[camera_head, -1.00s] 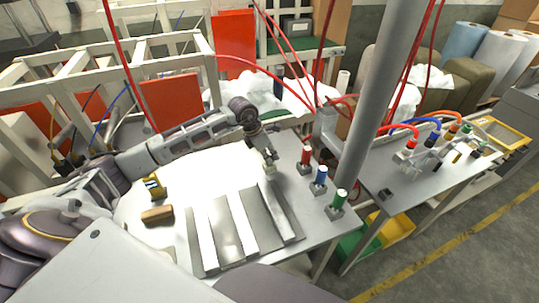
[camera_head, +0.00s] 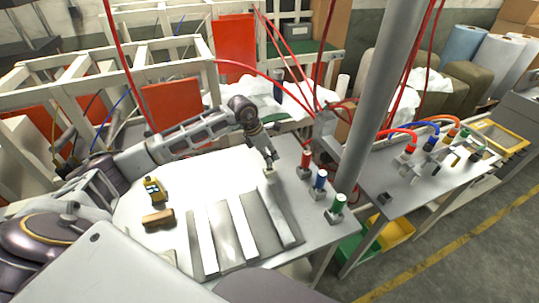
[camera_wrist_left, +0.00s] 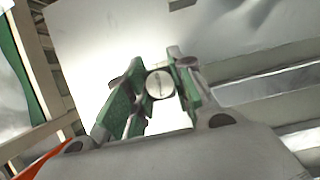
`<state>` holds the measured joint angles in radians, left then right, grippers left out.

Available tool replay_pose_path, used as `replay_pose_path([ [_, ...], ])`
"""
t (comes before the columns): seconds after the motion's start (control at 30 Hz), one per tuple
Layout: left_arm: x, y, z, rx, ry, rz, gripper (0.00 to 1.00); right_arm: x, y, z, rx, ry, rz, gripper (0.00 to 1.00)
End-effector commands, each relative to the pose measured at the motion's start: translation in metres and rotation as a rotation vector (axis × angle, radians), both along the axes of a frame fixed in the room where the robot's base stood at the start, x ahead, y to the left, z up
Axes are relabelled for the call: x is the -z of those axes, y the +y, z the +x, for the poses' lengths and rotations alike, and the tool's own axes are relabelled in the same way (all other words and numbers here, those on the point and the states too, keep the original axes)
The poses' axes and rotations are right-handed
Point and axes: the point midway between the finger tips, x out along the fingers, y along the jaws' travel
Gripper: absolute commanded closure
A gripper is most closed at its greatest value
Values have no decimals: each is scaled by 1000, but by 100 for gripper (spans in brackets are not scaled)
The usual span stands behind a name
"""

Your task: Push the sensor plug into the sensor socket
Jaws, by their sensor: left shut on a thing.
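My left gripper (camera_head: 269,167) reaches over the metal table from the left, its jaws pointing down near the far end of the pale strips. In the left wrist view its green-padded fingers (camera_wrist_left: 158,88) are closed on a small round pale piece with a dark slot (camera_wrist_left: 160,85). This may be the sensor plug, but I cannot tell for sure. In the head view the held piece is mostly hidden by the fingers. I cannot pick out the sensor socket with certainty. My right gripper is not in view.
Red (camera_head: 306,160), blue (camera_head: 320,180) and green (camera_head: 338,204) capped fittings stand at the table's right edge. A brown block (camera_head: 157,218) and a yellow-black item (camera_head: 153,189) lie at left. A grey pole (camera_head: 376,90) rises before a side table with coloured hoses.

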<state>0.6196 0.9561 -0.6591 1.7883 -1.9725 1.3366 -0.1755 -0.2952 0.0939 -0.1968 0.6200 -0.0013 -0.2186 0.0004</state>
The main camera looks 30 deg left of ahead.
Motion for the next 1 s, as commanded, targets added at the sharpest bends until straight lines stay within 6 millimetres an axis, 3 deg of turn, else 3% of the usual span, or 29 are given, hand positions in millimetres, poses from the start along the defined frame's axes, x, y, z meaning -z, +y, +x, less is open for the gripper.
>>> replay_pose_path([
  [1.0,-15,0,0,0,-1,0,100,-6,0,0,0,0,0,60],
])
